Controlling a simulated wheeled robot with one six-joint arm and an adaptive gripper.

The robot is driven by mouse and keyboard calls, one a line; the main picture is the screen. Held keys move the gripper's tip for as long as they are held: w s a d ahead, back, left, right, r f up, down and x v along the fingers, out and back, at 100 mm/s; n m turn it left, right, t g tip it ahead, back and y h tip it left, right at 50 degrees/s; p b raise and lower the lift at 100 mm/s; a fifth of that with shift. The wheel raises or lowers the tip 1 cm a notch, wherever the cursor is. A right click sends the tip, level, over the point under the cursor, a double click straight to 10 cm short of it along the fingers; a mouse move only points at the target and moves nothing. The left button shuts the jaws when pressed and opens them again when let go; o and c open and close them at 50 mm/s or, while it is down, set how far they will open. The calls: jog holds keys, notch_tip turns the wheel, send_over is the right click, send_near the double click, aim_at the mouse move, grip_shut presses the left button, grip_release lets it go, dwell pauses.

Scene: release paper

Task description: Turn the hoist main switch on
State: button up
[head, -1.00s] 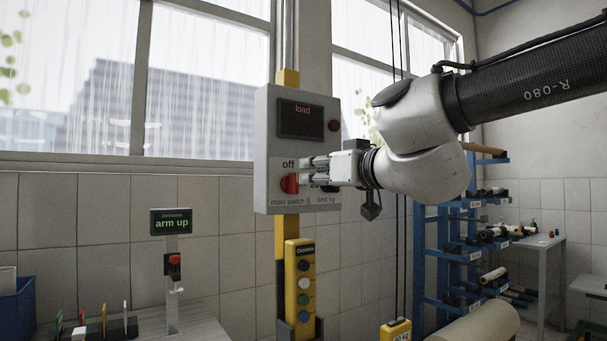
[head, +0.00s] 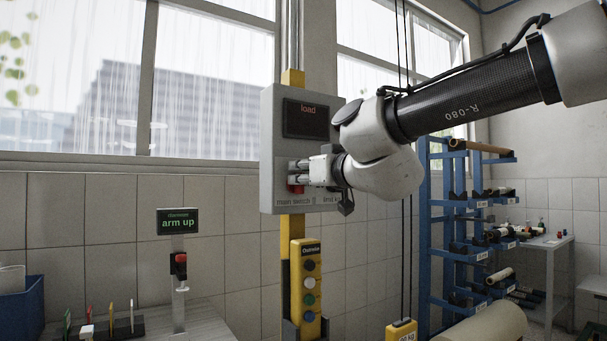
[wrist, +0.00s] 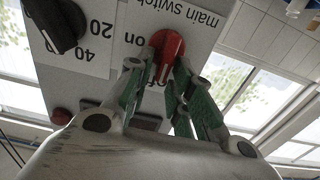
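The grey hoist control box (head: 270,150) hangs on the yellow-banded column, its display reading "load". The main switch is a red rotary knob; a bit of it (head: 295,189) shows below my gripper (head: 297,172) in the head view. In the wrist view the knob (wrist: 168,45) sits between the tips of my gripper (wrist: 158,64), and its ridge runs toward the partly hidden "off" label. The "on" label (wrist: 130,38) is beside it. My fingers are apart, one on each side of the knob; I cannot tell whether they touch it.
A black limit dial (wrist: 55,22) is next to the switch on the same panel. Below the box hangs a yellow button pendant (head: 306,285). A sign reading "arm up" (head: 177,222) stands at the left, and a blue rack (head: 450,240) at the right.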

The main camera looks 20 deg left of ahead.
grip_shut()
jog(key=shift+m, duration=0.5)
jog(key=shift+w+d+f+m, duration=0.3)
jog(key=shift+f+m, duration=0.15)
jog(key=shift+m, duration=2.35)
jog(key=shift+w+d+f+m, duration=0.25)
jog(key=shift+w+f+m, duration=0.15)
jog(key=shift+m, duration=2.4)
jog(key=shift+w+d+f+m, duration=0.25)
jog(key=shift+f+m, duration=0.2)
jog(key=shift+m, duration=2.65)
